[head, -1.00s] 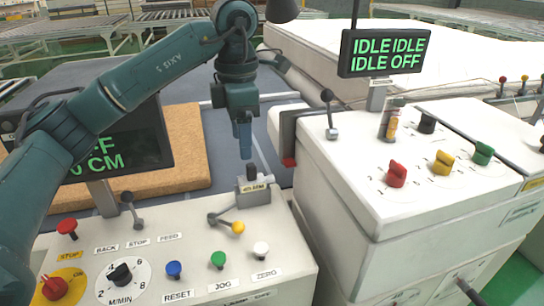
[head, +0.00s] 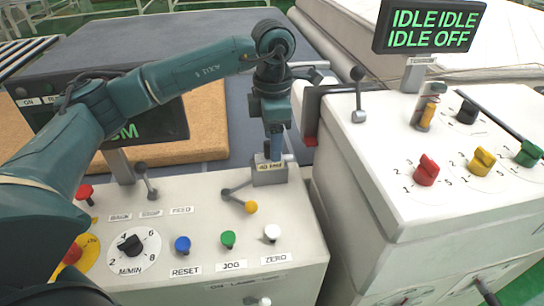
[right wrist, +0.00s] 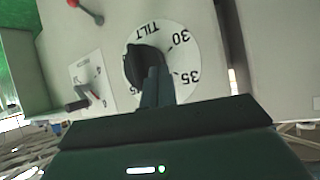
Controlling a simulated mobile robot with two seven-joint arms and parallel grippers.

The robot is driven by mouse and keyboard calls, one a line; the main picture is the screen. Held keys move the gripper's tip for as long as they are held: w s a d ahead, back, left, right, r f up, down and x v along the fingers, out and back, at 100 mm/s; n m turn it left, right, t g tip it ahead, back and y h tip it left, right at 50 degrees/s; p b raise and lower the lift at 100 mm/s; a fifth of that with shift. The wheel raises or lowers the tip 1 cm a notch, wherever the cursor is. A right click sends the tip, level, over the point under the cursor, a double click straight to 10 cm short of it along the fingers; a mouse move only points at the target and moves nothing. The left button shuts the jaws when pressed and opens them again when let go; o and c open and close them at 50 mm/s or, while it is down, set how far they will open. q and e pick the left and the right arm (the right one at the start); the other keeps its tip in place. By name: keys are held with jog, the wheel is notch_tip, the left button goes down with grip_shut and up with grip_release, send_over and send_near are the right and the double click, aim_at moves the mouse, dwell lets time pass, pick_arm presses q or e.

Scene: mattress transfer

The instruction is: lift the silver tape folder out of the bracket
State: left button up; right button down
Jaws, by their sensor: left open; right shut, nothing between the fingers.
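A small silver block (head: 270,174) with a printed label stands at the back right of the white control panel (head: 215,205), and looks like the tape folder. I cannot make out the bracket separately from it. My left gripper (head: 275,152) points down with its fingers at the top of this block, hiding its dark upright post. It is open, and I cannot tell whether the fingers touch the post. My right gripper (right wrist: 155,88) shows in the right wrist view, shut and empty, in front of a dial marked TILT (right wrist: 182,62).
Another white console (head: 400,180) with red, yellow and green knobs stands to the right. A display (head: 428,27) rises above it. A tan board (head: 170,145) lies behind the panel.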

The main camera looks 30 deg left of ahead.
pick_arm(q)
jog(key=shift+a+f, duration=0.1)
jog(key=shift+f, duration=1.8)
jog(key=shift+c, duration=0.6)
jog(key=c, duration=1.1)
jog(key=shift+c, duration=0.2)
notch_tip(320, 180, up, 10)
jog(key=shift+r+b, duration=0.1)
jog(key=shift+b, duration=0.25)
